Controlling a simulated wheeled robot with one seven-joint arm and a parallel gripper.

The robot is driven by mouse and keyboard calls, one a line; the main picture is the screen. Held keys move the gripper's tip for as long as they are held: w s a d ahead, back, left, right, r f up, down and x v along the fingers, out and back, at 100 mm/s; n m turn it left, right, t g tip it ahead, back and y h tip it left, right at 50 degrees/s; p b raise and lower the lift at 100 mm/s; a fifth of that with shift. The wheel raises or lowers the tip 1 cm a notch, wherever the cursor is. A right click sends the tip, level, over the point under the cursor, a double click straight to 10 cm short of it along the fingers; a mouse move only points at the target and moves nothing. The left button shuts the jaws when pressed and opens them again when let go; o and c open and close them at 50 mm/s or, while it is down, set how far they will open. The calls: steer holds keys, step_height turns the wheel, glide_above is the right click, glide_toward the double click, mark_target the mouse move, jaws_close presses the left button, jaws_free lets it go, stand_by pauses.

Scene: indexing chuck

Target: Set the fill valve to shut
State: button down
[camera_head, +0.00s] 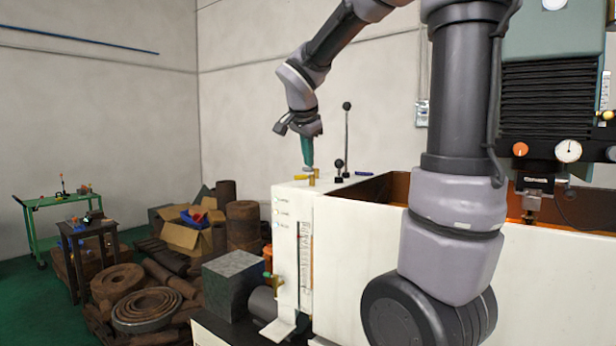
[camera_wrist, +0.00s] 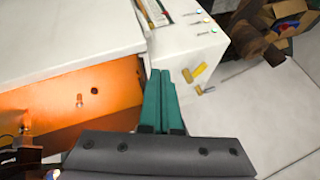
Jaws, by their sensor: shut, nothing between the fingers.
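My gripper (camera_head: 308,167) points down above the top left end of the white cabinet (camera_head: 293,232), its teal fingers together and empty. Just beside the fingertips in the head view is a small yellow handle (camera_head: 300,177) on the cabinet top, with a brass post (camera_head: 312,178) close by. In the wrist view the shut fingers (camera_wrist: 161,74) show left of the yellow handle (camera_wrist: 195,72), with a gap in the picture. A small metal piece (camera_wrist: 205,90) is beside that handle. I cannot read any label naming the fill valve or its setting.
Black-knobbed levers (camera_head: 347,106) stand right of my gripper. An open orange-walled tank (camera_wrist: 85,92) lies beside the cabinet top. Another brass and red fitting (camera_head: 273,281) is on the cabinet's left side. Scrap, rolls and a cardboard box (camera_head: 186,236) crowd the floor at left.

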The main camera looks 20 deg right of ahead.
steer(key=w+d+f, duration=0.1)
steer(key=w+f, duration=0.1)
steer(key=w, duration=0.1)
steer(key=w+d+f+m+h, duration=0.1)
steer(key=w+f, duration=0.2)
steer(key=w, duration=0.1)
steer(key=w+d+f+m, duration=0.1)
steer(key=w+f, duration=0.2)
steer(key=w, duration=0.1)
steer(key=shift+w+d, duration=0.2)
steer(key=shift+d, duration=0.15)
steer(key=w, duration=0.3)
steer(key=shift+w+r, duration=0.15)
steer(key=shift+r, duration=0.1)
steer(key=shift+w+r, duration=0.1)
steer(key=shift+w, duration=0.3)
